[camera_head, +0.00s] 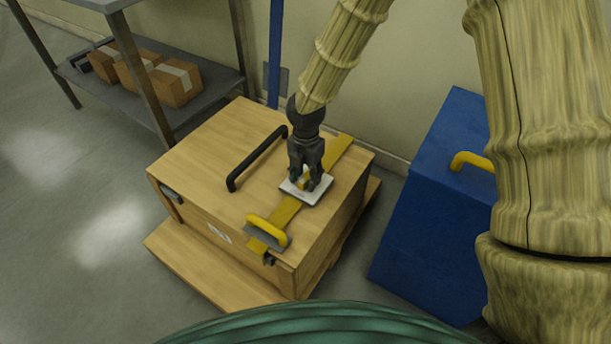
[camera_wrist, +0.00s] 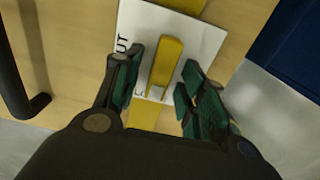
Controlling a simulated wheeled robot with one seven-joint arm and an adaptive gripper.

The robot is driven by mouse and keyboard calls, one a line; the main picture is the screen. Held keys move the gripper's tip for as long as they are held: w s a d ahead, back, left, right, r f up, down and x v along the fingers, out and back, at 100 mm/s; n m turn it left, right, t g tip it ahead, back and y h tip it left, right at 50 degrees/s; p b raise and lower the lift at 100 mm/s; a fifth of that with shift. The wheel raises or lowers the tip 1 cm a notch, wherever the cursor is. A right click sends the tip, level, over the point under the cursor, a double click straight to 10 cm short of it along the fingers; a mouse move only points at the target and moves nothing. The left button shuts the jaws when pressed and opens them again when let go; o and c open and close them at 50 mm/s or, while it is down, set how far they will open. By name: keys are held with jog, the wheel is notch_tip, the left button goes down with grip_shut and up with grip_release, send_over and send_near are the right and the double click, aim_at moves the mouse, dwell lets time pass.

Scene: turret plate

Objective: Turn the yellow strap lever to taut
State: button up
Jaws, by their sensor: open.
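The yellow strap lever (camera_wrist: 167,62) stands out over a white plate (camera_wrist: 203,42) in the wrist view. In the head view the plate (camera_head: 318,191) lies on a yellow strap (camera_head: 286,212) across a wooden crate (camera_head: 205,160). My gripper (camera_head: 306,181) is over the plate and hides most of the lever there. In the wrist view my gripper (camera_wrist: 157,84) is open, with one green-padded finger on each side of the lever. Whether either finger touches it, I cannot tell.
A black bar handle (camera_head: 257,158) stands on the crate top left of my gripper. A yellow handle (camera_head: 267,230) sits at the crate's front edge. A blue box (camera_head: 425,220) stands to the right. A metal shelf (camera_head: 205,93) with cartons is behind left.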

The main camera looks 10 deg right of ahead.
jog(key=shift+c, duration=0.2)
grip_shut()
